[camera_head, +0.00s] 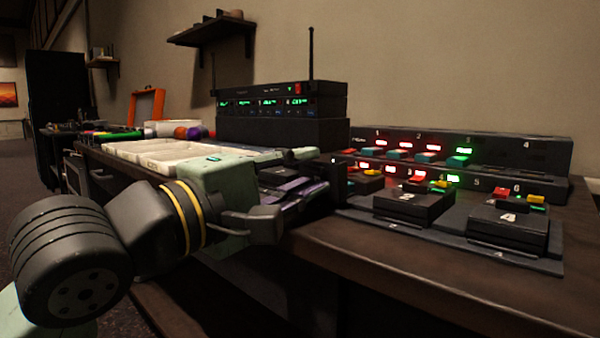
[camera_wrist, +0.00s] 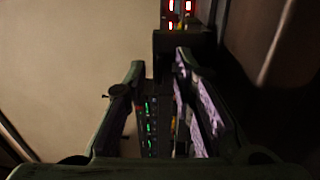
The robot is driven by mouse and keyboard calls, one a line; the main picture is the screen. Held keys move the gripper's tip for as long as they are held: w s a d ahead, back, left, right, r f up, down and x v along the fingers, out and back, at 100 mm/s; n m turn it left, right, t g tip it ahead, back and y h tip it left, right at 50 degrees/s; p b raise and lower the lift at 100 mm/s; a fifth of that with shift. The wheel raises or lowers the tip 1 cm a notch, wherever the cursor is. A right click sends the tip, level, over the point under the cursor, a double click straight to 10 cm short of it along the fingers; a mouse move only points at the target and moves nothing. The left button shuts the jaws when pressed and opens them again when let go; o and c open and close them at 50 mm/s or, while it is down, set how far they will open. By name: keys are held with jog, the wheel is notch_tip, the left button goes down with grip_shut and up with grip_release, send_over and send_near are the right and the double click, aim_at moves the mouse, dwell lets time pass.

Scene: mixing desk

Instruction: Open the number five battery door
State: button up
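The "5" label (camera_head: 476,182) is on the lower row of the numbered black rack at right. I cannot make out a battery door marked five. Two black box-shaped packs stand on the desk before the rack, the left one (camera_head: 410,205) and the right one (camera_head: 508,226), which bears a "4". My gripper (camera_head: 316,176) is left of the rack, pointing right.
A black receiver (camera_head: 282,97) with green displays and two antennas stands behind my gripper. White trays (camera_head: 160,153) lie at left on the desk. Red and green lit displays (camera_head: 398,145) line the rack. The desk's front right (camera_head: 450,275) is clear.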

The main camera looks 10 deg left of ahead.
jog(key=v, duration=1.2)
dwell(0.3)
